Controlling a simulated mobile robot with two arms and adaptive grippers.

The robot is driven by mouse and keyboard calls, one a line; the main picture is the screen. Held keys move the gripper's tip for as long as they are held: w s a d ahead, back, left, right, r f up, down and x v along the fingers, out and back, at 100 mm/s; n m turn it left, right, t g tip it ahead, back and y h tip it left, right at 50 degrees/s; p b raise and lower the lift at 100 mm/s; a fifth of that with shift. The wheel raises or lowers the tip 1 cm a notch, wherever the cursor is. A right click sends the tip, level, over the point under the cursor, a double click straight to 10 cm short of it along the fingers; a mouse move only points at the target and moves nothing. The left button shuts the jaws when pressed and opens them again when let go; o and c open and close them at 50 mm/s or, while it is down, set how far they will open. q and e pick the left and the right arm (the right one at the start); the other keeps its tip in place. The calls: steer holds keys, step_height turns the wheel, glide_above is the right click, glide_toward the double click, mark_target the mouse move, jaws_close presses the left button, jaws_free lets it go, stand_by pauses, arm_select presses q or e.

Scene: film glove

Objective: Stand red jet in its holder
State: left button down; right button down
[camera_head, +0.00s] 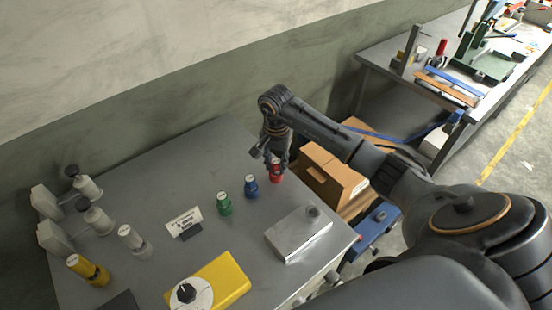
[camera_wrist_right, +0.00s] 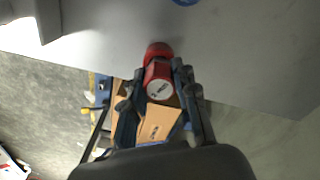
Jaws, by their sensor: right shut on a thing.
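The red jet (camera_head: 276,173) is at the far right edge of the grey table (camera_head: 150,180). My right gripper (camera_head: 274,157) is shut on it from above. In the right wrist view the red jet (camera_wrist_right: 158,70), with a pale printed cap, sits between the two dark fingers (camera_wrist_right: 158,78). I cannot tell whether its base touches the table. A blue jet (camera_head: 251,187) and a green jet (camera_head: 224,204) stand upright to its left. I cannot tell for sure which item is its holder. My left gripper is not in view.
A metal block (camera_head: 290,238) with a round dark piece lies in front. A cardboard box (camera_head: 330,178) is beyond the table's right edge.

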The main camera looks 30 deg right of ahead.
mark_target(276, 161)
steer(key=shift+f, duration=0.15)
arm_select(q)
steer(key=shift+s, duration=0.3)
arm_select(e)
steer(key=shift+f+b, duration=0.2)
steer(key=shift+b, duration=0.2)
steer(key=c, duration=1)
jaws_free()
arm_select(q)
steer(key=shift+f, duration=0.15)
arm_select(e)
steer(key=shift+r, duration=0.1)
steer(key=shift+r+p, duration=0.25)
steer(key=shift+p, duration=0.15)
step_height(276, 161, up, 10)
steer(key=b, duration=0.4)
steer(key=shift+r, duration=0.2)
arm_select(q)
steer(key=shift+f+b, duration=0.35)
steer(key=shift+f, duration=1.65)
arm_select(e)
steer(key=shift+r, duration=0.7)
